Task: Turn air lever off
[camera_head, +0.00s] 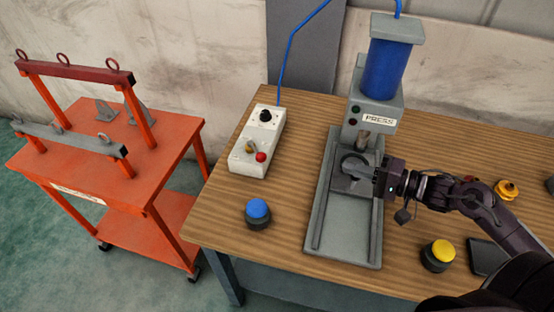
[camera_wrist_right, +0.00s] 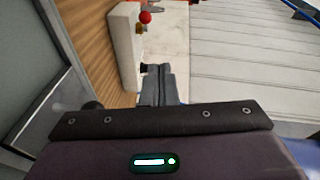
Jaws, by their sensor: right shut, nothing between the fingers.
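A pale control box (camera_head: 258,140) stands on the wooden table, left of the press. Its top carries a black knob (camera_head: 265,115), a yellow part (camera_head: 249,147) with a small light lever beside it, and a red knob (camera_head: 261,157). I cannot tell which of these is the air lever, or its setting. In the wrist view the box (camera_wrist_right: 124,45) shows at the upper left with its red knob (camera_wrist_right: 145,17). My right gripper (camera_head: 376,177) is at the press, well right of the box. Its fingers (camera_wrist_right: 160,80) are shut and empty. My left gripper is out of view.
The grey press (camera_head: 316,225) with a blue cylinder (camera_head: 388,68) stands mid-table; a blue hose (camera_head: 290,48) rises from the box. A blue button (camera_head: 257,211) and a yellow button (camera_head: 438,253) sit near the front. An orange cart (camera_head: 150,150) is at left.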

